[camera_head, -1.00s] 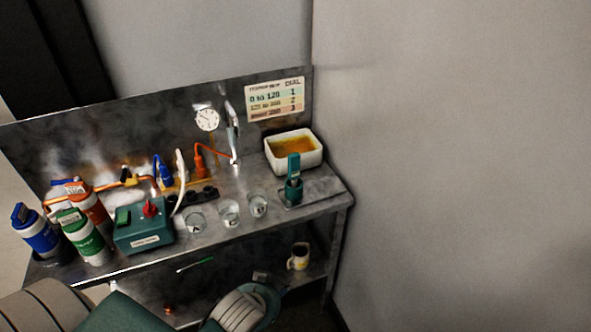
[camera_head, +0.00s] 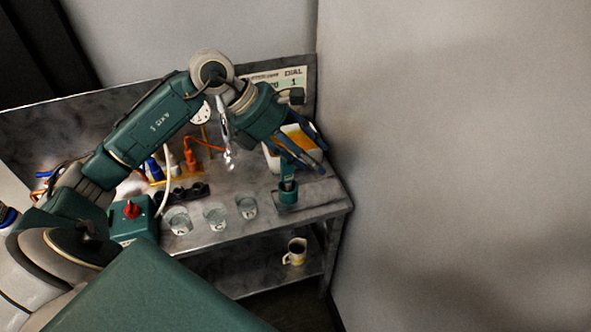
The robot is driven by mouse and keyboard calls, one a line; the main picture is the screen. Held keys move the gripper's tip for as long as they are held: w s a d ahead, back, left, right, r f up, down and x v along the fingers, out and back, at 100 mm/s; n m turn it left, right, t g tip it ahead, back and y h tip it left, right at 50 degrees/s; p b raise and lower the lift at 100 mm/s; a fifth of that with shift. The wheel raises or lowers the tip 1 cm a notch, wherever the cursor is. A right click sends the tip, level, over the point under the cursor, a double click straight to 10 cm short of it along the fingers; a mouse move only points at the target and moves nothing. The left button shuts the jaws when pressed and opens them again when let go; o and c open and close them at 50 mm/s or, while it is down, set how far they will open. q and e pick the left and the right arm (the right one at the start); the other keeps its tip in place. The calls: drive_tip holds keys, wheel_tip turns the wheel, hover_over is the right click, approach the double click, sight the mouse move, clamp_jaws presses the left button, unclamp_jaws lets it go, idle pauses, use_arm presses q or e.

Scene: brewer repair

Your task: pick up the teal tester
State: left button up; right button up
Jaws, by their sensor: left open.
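The teal tester (camera_head: 288,188) stands upright in its small holder near the right end of the metal workbench. My left arm reaches across the bench from the left. My left gripper (camera_head: 303,166) is open and points down at the tester's top. I cannot tell whether the fingers touch the tester or are just in front of it. My right gripper is not in view.
Several clear cups (camera_head: 215,217) stand in a row left of the tester. The white tub (camera_head: 272,158) of amber liquid is behind my gripper. A teal box with a red knob (camera_head: 131,210) is at the left. A mug (camera_head: 296,251) sits on the lower shelf. A wall closes the right side.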

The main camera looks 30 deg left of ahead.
sight(287, 165)
use_arm(q)
drive_tip(key=a+y, duration=0.4)
drive_tip(key=a, duration=0.6)
drive_tip(key=shift+g, duration=0.4)
drive_tip(key=p+x, duration=0.4)
drive_tip(key=x, duration=0.5)
drive_tip(key=shift+s+f+p, duration=0.15)
drive_tip(key=shift+f+p, duration=0.15)
drive_tip(key=shift+w+f, duration=0.25)
drive_tip(key=shift+f, duration=0.25)
clamp_jaws()
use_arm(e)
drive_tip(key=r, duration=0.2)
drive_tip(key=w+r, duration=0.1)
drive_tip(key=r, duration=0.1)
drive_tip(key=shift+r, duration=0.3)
